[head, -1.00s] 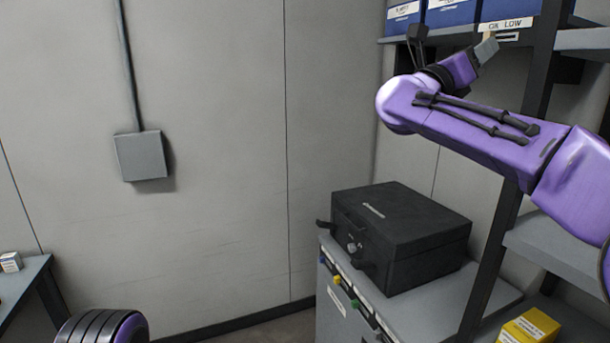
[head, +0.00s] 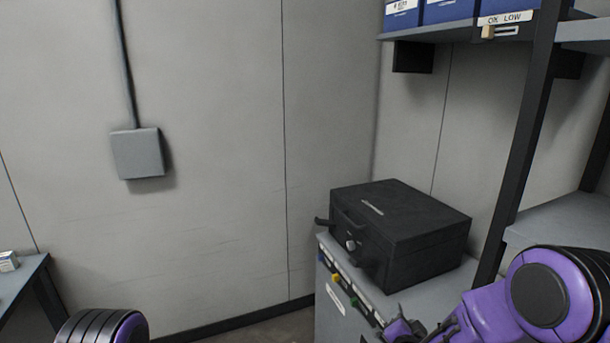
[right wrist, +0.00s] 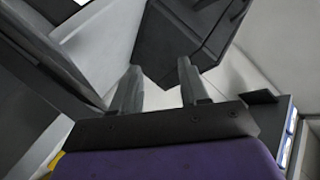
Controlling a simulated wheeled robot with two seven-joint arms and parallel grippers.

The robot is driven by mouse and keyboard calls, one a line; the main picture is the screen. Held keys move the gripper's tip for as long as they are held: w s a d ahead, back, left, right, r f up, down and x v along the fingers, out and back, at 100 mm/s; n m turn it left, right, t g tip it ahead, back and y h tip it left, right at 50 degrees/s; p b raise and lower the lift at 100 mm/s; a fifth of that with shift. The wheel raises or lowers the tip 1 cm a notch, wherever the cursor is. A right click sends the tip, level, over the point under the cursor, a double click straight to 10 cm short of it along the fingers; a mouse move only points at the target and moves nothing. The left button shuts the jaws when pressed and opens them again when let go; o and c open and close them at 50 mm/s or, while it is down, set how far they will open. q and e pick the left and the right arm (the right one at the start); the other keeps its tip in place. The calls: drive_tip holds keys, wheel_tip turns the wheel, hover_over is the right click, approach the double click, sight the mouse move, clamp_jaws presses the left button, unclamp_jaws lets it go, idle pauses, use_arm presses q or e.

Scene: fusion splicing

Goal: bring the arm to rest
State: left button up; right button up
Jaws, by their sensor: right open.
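My right arm (head: 495,315) is folded low at the bottom right of the head view, in front of the grey cabinet. Its gripper is mostly out of sight there. In the right wrist view the right gripper (right wrist: 160,88) shows two grey fingers apart, with nothing between them. Part of my left arm (head: 102,327) shows at the bottom left of the head view. My left gripper is not in view.
A black case (head: 400,235) sits on the grey cabinet (head: 335,305). A shelf rack (head: 525,140) stands at the right, with blue bins (head: 447,10) and a slider under the "OK LOW" label (head: 506,18). A grey wall box (head: 138,153) is at the left.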

drive_tip(key=s+d+f+n+g, duration=0.2)
drive_tip(key=s+f+n+g, duration=0.15)
drive_tip(key=s+f, duration=0.85)
drive_tip(key=s+d+f+g, duration=0.1)
drive_tip(key=s+f+g, duration=0.1)
drive_tip(key=s, duration=0.7)
drive_tip(key=s+d+f+n+g, duration=0.1)
drive_tip(key=s+f+g, duration=0.2)
drive_tip(key=s, duration=0.6)
drive_tip(key=s+d+f+g+b, duration=0.1)
drive_tip(key=s+d+f+g, duration=0.1)
drive_tip(key=s+f, duration=0.3)
drive_tip(key=s, duration=0.4)
drive_tip(key=shift+f+n+y, duration=0.3)
drive_tip(key=shift+f+n, duration=0.05)
